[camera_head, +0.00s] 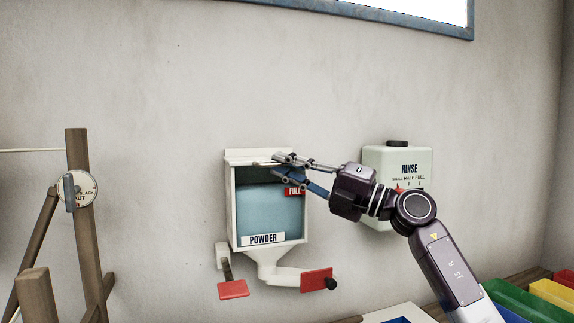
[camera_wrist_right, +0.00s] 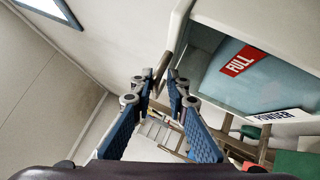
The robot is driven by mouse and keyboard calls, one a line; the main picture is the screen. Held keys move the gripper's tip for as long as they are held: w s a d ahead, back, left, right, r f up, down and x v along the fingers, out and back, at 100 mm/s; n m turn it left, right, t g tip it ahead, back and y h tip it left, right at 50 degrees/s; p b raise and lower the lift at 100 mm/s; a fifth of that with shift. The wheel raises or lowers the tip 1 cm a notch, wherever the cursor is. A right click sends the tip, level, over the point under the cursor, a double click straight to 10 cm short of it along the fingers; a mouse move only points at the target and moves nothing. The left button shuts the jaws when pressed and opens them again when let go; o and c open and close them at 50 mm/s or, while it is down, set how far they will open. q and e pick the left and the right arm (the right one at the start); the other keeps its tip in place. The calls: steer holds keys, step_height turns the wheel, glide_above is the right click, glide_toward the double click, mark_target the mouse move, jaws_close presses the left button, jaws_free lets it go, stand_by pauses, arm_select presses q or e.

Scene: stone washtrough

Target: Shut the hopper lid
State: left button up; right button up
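The white hopper (camera_head: 231,205) hangs on the wall with a blue-green window marked POWDER and a red FULL tag. Its lid (camera_head: 248,157) shows as a thin, nearly level white slab along the top; I cannot tell whether a gap is left under it. My right gripper (camera_head: 277,165) is in front of the hopper's upper right corner, fingers pointing left, just at the lid's front edge. My left gripper is out of view.
A pale RINSE container (camera_head: 385,155) with a dark cap is on the wall to the right, partly behind my right arm. Red paddles (camera_head: 317,280) hang below the hopper. A wooden frame with a dial (camera_head: 77,188) stands at left. Colored bins (camera_head: 530,300) are at lower right.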

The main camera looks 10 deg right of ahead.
steer(key=shift+s+d+r, duration=0.1)
steer(key=shift+s+r, duration=0.1)
steer(key=v, duration=1.2)
